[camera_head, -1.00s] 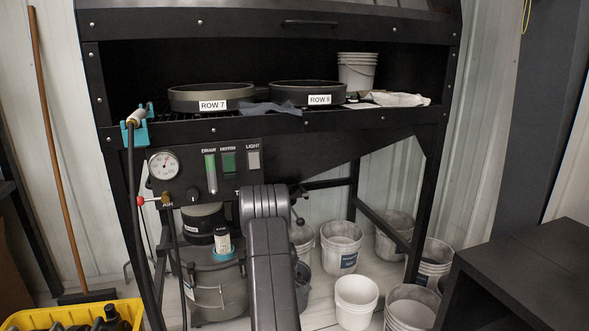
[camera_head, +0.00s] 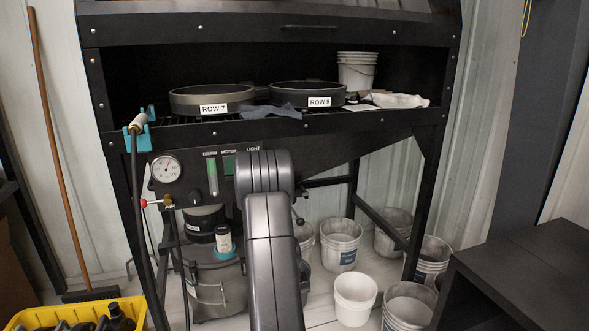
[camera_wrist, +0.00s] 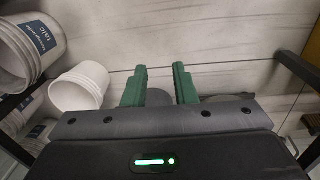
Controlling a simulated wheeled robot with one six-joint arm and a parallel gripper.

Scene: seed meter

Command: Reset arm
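My gripper (camera_wrist: 160,86) shows in the wrist view with two green fingers spread apart and nothing between them. Pale floor boards lie beyond the fingertips. In the head view my grey arm rises in the lower middle, in front of a black metal bench (camera_head: 300,128); my gripper is not visible there. My arm covers part of the bench's control panel (camera_head: 182,190).
Two dark pans, labelled ROW 7 (camera_head: 212,96) and ROW 9 (camera_head: 305,92), sit on the bench. Several white buckets (camera_head: 340,243) stand underneath. A black table (camera_head: 530,270) is at the right, a yellow crate (camera_head: 75,316) at lower left.

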